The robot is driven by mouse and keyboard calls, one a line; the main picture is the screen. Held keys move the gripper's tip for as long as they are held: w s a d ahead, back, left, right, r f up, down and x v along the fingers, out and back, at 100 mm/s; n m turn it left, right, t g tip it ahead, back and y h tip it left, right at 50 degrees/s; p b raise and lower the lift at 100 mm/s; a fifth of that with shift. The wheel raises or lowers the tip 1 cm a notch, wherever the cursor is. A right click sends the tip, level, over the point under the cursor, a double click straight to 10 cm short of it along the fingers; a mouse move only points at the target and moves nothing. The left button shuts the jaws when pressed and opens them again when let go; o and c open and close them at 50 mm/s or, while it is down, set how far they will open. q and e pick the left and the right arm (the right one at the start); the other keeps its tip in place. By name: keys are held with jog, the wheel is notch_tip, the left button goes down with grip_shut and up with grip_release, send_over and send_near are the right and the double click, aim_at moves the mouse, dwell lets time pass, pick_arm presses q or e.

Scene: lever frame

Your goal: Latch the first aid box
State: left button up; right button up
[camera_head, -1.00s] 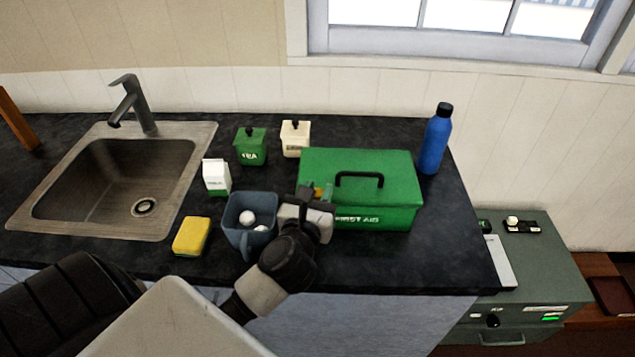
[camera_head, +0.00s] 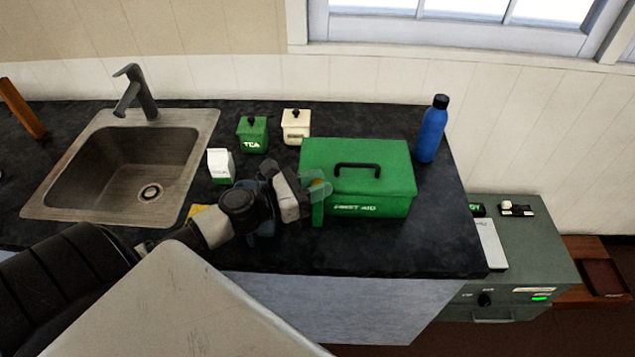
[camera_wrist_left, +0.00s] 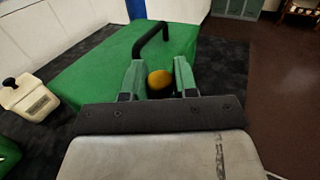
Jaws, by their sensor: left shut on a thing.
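The green first aid box (camera_head: 385,205) stands on the dark counter, black handle on top, lid down; it also shows in the left wrist view (camera_wrist_left: 95,70). My left gripper (camera_head: 318,192) is at the box's front left corner, reaching in from the left. In the left wrist view its two green-padded fingers (camera_wrist_left: 159,82) are on either side of a round orange-yellow knob (camera_wrist_left: 160,79), which I take to be the latch's, and are shut on it. The rest of the latch is hidden by the fingers. My right gripper is not in view.
A blue bottle (camera_head: 432,135) stands right of the box. Green (camera_head: 252,137) and cream (camera_head: 296,126) canisters stand behind, and a white carton (camera_head: 221,166) to the left. My arm mostly covers the yellow sponge and blue mug. The counter's front right is clear.

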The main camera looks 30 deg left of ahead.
pick_arm(q)
jog(key=shift+m+g+h, duration=0.5)
jog(key=shift+m+h, duration=0.1)
jog(key=shift+h, duration=0.2)
jog(key=o, duration=0.9)
jog(key=shift+s, duration=0.1)
jog(key=shift+s+a+f, duration=0.1)
jog(key=shift+s+a, duration=0.1)
jog(key=shift+a, duration=0.05)
jog(key=b+v, duration=0.3)
jog(key=v, duration=0.7)
